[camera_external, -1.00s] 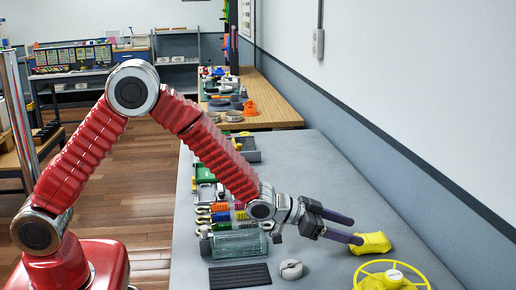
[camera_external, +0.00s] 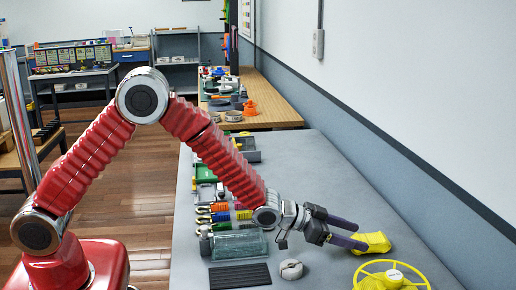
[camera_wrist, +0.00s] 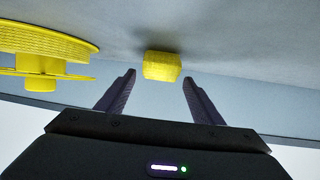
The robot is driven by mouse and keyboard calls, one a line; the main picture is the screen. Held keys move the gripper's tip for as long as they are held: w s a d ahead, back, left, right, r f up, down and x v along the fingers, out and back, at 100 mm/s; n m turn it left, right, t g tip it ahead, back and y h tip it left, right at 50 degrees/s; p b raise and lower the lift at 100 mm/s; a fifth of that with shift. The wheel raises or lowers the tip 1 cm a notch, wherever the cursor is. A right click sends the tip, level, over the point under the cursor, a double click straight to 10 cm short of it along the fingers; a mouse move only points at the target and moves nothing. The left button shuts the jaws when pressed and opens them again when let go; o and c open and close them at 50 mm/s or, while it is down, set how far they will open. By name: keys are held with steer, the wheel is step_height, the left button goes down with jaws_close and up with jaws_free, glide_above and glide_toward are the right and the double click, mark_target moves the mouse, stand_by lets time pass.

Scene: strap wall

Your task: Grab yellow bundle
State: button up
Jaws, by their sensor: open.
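The yellow bundle (camera_external: 377,243) lies on the grey table at the right in the external view. In the wrist view the bundle (camera_wrist: 162,66) sits just beyond the fingertips, between their lines and nearer the left finger's side of centre. My gripper (camera_external: 350,232) is open and low over the table, with its fingers pointing at the bundle. In the external view a fingertip overlaps the bundle's left edge; whether it touches is not clear. In the wrist view both fingers (camera_wrist: 159,75) are apart with nothing between them.
A yellow spoked reel (camera_external: 392,274) stands close in front of the bundle, and it shows at the left in the wrist view (camera_wrist: 45,45). A round grey piece (camera_external: 291,269), a black ribbed mat (camera_external: 239,276) and a clear bottle-like item (camera_external: 238,244) lie left. The wall is beyond.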

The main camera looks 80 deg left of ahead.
mark_target(369, 240)
steer(key=shift+x, duration=2.95)
steer(key=shift+c, duration=0.5)
steer(key=c, duration=1.1)
